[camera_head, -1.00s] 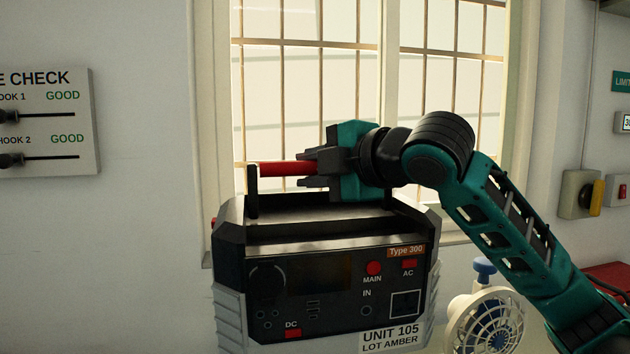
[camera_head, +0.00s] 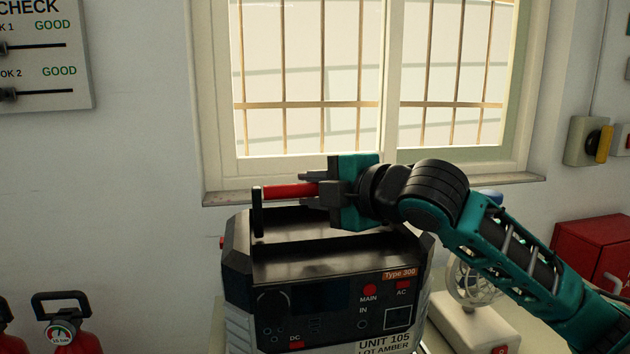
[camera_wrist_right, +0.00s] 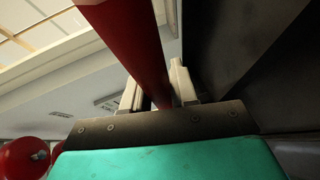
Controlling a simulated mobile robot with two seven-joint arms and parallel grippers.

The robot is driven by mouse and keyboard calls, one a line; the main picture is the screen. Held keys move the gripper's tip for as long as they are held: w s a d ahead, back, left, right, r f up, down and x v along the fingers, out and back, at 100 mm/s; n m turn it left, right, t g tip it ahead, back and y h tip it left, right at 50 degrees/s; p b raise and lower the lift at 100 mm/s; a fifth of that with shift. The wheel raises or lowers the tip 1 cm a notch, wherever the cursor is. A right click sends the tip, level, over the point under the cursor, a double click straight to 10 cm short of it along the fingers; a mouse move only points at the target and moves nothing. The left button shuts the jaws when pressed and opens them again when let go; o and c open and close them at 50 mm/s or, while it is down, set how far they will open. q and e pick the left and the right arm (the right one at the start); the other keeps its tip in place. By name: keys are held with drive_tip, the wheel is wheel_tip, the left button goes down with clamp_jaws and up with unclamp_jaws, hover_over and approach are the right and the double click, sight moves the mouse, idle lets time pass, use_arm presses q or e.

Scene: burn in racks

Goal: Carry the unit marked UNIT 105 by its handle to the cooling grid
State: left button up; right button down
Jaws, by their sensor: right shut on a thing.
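UNIT 105 (camera_head: 325,275) is a dark box with light lower sides, a Type 300 tag, red MAIN, AC and DC parts and a label reading UNIT 105, LOT AMBER. It stands upright in the lower middle of the head view. Its red bar handle (camera_head: 290,191) runs along the top between dark posts. My right gripper (camera_head: 318,190) is shut on the handle, coming from the right. In the right wrist view the red handle (camera_wrist_right: 138,45) passes between the fingers (camera_wrist_right: 158,88). My left gripper is not in view. No cooling grid can be made out.
A red box (camera_head: 590,255) is at the far right. Red extinguishers (camera_head: 68,330) stand at the lower left. A barred window (camera_head: 310,75) and its sill are behind.

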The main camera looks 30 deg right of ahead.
sight(315, 232)
drive_tip(key=shift+f+b, duration=0.75)
drive_tip(key=shift+f, duration=0.65)
drive_tip(key=c, duration=1.3)
unclamp_jaws()
drive_tip(key=shift+f, duration=0.5)
drive_tip(key=o, duration=0.4)
drive_tip(key=shift+s+r, duration=0.1)
drive_tip(key=shift+r, duration=0.05)
